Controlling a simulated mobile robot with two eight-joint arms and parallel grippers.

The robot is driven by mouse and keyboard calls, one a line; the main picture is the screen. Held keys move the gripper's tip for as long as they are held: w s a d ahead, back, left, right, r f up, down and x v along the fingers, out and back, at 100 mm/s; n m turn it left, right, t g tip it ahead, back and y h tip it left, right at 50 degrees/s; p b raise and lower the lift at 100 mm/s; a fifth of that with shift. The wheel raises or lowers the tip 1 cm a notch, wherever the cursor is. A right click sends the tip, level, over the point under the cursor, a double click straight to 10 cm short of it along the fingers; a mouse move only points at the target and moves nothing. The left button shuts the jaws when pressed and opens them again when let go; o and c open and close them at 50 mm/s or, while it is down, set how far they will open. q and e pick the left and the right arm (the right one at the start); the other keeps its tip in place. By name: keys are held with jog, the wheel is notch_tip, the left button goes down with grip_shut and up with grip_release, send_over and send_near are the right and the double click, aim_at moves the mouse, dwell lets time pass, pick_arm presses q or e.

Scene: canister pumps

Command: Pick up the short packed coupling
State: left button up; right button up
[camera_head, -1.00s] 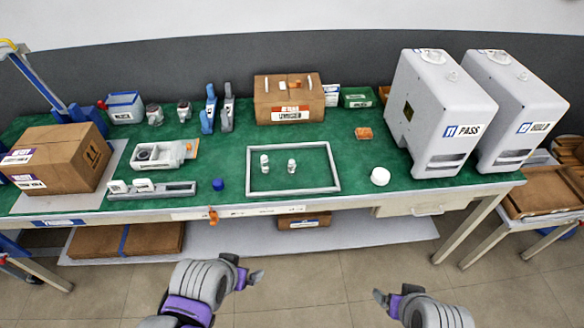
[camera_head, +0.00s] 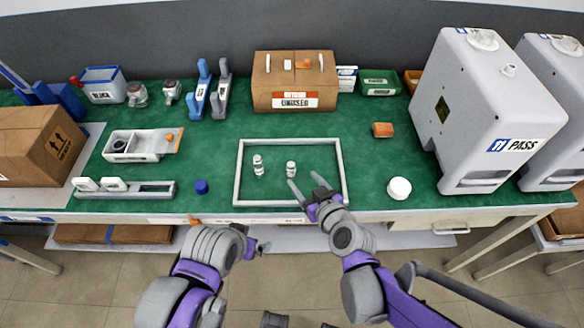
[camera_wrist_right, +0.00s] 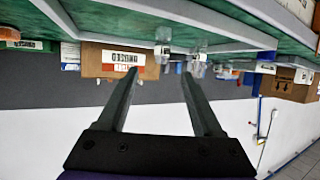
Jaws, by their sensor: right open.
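Two small whitish couplings stand upright inside a pale rectangular frame (camera_head: 240,190) on the green table. The right, shorter coupling (camera_head: 291,169) is the short one; the taller coupling (camera_head: 258,166) stands to its left. My right gripper (camera_head: 304,179) is open and empty, over the frame's front edge, with its fingertips just in front and to the right of the short coupling. The upside-down right wrist view shows both couplings beyond the open fingers (camera_wrist_right: 161,72); which is which there is unclear. My left gripper (camera_head: 257,247) is low in front of the table, its jaws not clear.
A blue cap (camera_head: 201,187) lies left of the frame, a white round jar (camera_head: 399,188) and an orange block (camera_head: 382,130) to the right. A cardboard box (camera_head: 293,80) stands behind. White machines (camera_head: 485,110) fill the right side.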

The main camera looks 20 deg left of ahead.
aim_at(293, 168)
jog(key=x, duration=0.7)
jog(key=shift+w+a, duration=0.15)
jog(key=shift+a, duration=0.1)
jog(key=shift+c, duration=0.3)
grip_shut()
